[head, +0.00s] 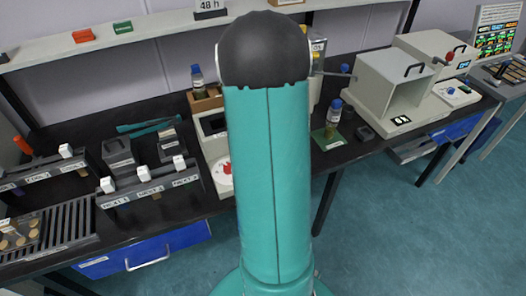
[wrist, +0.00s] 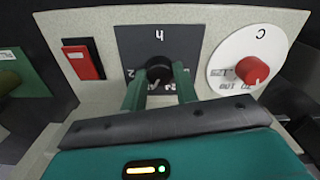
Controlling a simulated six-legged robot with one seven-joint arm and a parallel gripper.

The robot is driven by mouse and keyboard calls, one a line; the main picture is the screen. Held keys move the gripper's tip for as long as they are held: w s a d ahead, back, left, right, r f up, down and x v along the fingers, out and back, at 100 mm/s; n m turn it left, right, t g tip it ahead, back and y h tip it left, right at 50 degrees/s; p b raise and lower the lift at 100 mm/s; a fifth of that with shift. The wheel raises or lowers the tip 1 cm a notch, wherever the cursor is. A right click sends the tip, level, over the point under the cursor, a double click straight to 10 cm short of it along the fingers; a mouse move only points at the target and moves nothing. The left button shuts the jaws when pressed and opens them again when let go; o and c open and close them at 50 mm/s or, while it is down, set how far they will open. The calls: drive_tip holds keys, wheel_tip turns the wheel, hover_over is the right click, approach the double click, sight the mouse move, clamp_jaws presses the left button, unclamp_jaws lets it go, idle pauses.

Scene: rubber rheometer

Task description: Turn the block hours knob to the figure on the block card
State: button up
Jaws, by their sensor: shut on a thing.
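The block hours knob (wrist: 156,68) is black and sits on a dark plate (wrist: 133,40) marked "h" in the wrist view. My gripper (wrist: 158,82) is shut on this knob, one green finger on each side. Some figures show just below the knob, but the fingers partly cover them and I cannot read the setting. A white card (head: 209,6) reading "48 h" stands on the shelf in the head view. My arm hides the gripper and the hours knob there.
Beside the knob are a red switch (wrist: 84,60) and a red knob (wrist: 252,70) on a white "C" dial (wrist: 229,52). In the head view, white-handled racks (head: 150,190) stand left on the bench. A grey-white machine (head: 395,85) and a bottle (head: 333,115) are right.

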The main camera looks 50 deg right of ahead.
drive_tip(key=shift+w, duration=0.1)
drive_tip(key=o, duration=1)
drive_tip(key=shift+c, duration=0.2)
drive_tip(key=shift+r, duration=0.1)
wheel_tip(320, 180, up, 14)
